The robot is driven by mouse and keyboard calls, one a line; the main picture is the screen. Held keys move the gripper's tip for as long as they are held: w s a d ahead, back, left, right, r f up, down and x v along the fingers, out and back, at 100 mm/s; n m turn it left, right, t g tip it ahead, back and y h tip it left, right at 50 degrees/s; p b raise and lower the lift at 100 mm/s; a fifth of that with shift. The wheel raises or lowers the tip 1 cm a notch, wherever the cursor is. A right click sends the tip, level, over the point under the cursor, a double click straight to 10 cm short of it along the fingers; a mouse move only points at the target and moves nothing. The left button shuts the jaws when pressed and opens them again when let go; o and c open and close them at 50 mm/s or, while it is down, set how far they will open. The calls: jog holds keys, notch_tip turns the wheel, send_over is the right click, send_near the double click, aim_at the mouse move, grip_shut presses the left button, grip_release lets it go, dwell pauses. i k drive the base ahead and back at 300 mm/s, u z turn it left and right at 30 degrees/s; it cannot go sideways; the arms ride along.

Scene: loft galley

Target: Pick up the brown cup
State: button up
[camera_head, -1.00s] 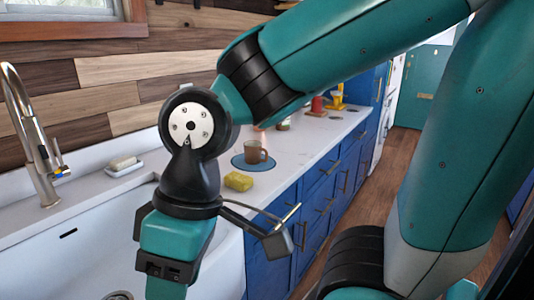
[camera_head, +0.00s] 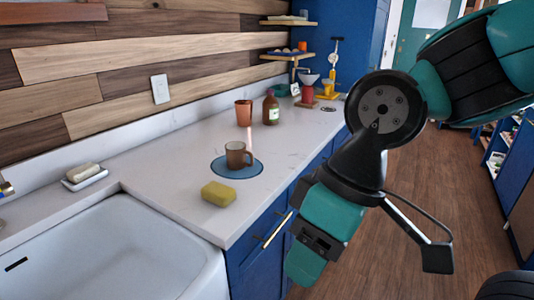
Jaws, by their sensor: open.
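The brown cup (camera_head: 236,156), a mug with a handle on its right, stands upright on a round blue mat (camera_head: 221,170) on the white counter. My gripper (camera_head: 303,266) hangs in front of the blue cabinets, to the right of and nearer than the cup. It points down and is open, apart from the cup; its fingertips are hard to make out from this side.
A yellow sponge (camera_head: 219,194) lies just in front of the mat. A reddish tumbler (camera_head: 244,113) and a brown bottle (camera_head: 271,108) stand behind the cup. The sink (camera_head: 112,246) is at left, a soap dish (camera_head: 84,178) beyond it.

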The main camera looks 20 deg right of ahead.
aim_at(236, 152)
jog(key=z, duration=1.3)
jog(key=i, duration=1.25)
jog(key=u, duration=2.5)
